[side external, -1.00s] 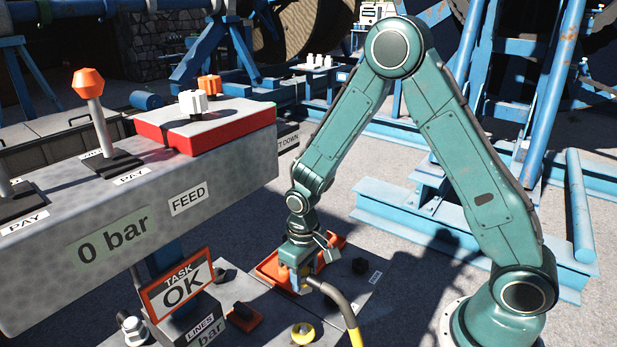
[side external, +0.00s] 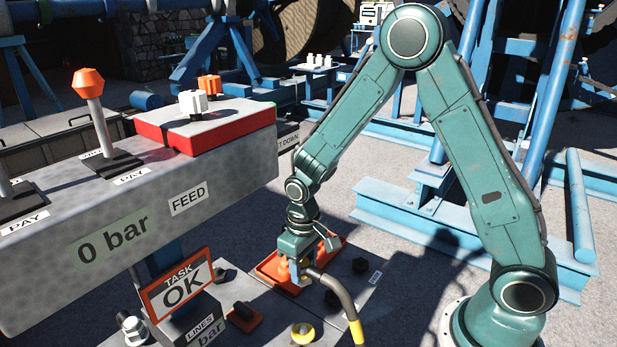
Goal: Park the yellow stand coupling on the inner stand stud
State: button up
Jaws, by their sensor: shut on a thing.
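My gripper (side external: 298,279) is shut on the yellow coupling (side external: 306,264), which is mostly hidden by the jaws. A dark hose (side external: 335,288) with a yellow section (side external: 357,333) runs from the coupling down to the lower right. My gripper is over or near an orange tray (side external: 268,268) on the grey stand plate; I cannot tell how high the coupling is above it. A dark stud or knob (side external: 332,298) shows just below the hose. I cannot tell which one is the inner stand stud.
A grey console (side external: 130,235) reading 0 bar, with levers, stands at the left. A TASK OK sign (side external: 178,288) is close to the left of my gripper. A yellow ring-shaped part (side external: 303,333) and an orange part with a black handle (side external: 243,317) lie in front.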

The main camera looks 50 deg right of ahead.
send_over(336, 291)
notch_tip(336, 291, down, 10)
jog(key=shift+f, duration=0.15)
jog(key=shift+f, duration=4.2)
jog(key=shift+f, duration=0.5)
jog(key=o, duration=1.2)
jog(key=shift+r, duration=6.9)
